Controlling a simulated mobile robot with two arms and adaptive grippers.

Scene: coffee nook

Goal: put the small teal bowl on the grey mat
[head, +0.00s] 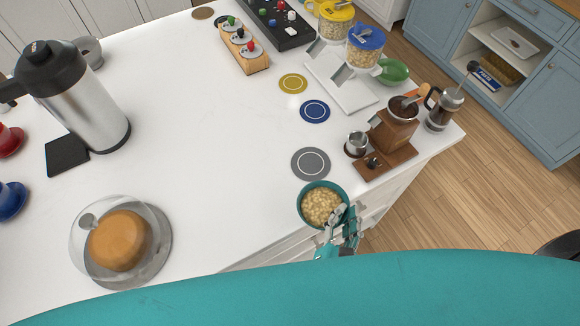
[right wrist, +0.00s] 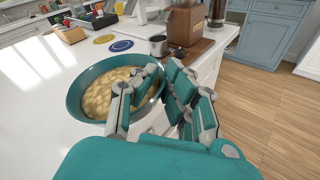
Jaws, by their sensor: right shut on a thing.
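The small teal bowl (head: 302,211) holds pale yellow pieces and is near the counter's front edge, just in front of the grey mat (head: 311,176). My right gripper (head: 343,222) is shut on the bowl's right rim. In the right wrist view the bowl (right wrist: 77,97) sits left of the fingers, with its rim between the fingers of my right gripper (right wrist: 160,88). The bowl looks about level; whether it touches the counter I cannot tell. The grey mat is flat, round and bare, with a white ring. My left gripper is not in view.
A wooden grinder (head: 393,130) on a brown base and a small metal cup (head: 356,144) stand right of the mat. Blue (head: 315,111) and yellow (head: 293,83) mats lie behind it. A domed cake (head: 119,240) and a flask (head: 75,95) stand left. The counter's middle is clear.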

